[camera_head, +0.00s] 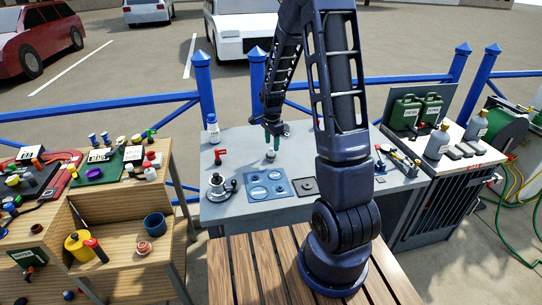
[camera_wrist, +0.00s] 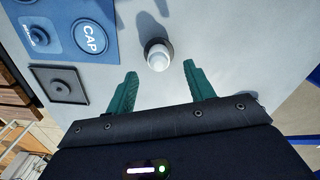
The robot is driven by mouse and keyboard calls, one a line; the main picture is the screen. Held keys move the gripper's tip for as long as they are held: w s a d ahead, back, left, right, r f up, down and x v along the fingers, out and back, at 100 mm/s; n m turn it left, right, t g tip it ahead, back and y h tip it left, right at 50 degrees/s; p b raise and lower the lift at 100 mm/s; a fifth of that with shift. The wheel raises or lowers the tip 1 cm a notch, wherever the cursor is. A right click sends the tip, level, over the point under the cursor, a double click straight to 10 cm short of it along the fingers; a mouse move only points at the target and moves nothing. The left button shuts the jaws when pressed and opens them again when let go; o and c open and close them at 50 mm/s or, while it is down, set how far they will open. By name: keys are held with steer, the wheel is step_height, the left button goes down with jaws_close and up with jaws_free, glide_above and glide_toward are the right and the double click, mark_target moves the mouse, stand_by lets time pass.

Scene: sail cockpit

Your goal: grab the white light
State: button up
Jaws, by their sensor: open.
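The white light (camera_wrist: 159,56) is a small white dome on a dark round base. It stands on the grey table (camera_wrist: 225,40) in the wrist view, just beyond the fingertips and roughly midway between them. My gripper (camera_wrist: 160,72) has green fingers spread apart, with nothing between them. In the head view my gripper (camera_head: 272,140) points down over the back of the grey table, and the light (camera_head: 271,154) shows small just below it. Whether the fingers touch the light cannot be told from the head view.
A blue panel (camera_head: 267,185) with round recesses and a small dark square plate (camera_head: 304,187) lie in front of the light. A silver winch-like fitting (camera_head: 217,187), a red valve (camera_head: 220,155) and a white bottle (camera_head: 213,128) stand to the left. Tools (camera_head: 400,160) lie at the right.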

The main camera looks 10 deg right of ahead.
mark_target(271, 150)
steer(key=shift+s+a+f, duration=0.1)
steer(key=shift+f, duration=1.5)
steer(key=shift+a+f, duration=0.1)
steer(key=shift+f, duration=1.5)
steer(key=c, duration=0.7)
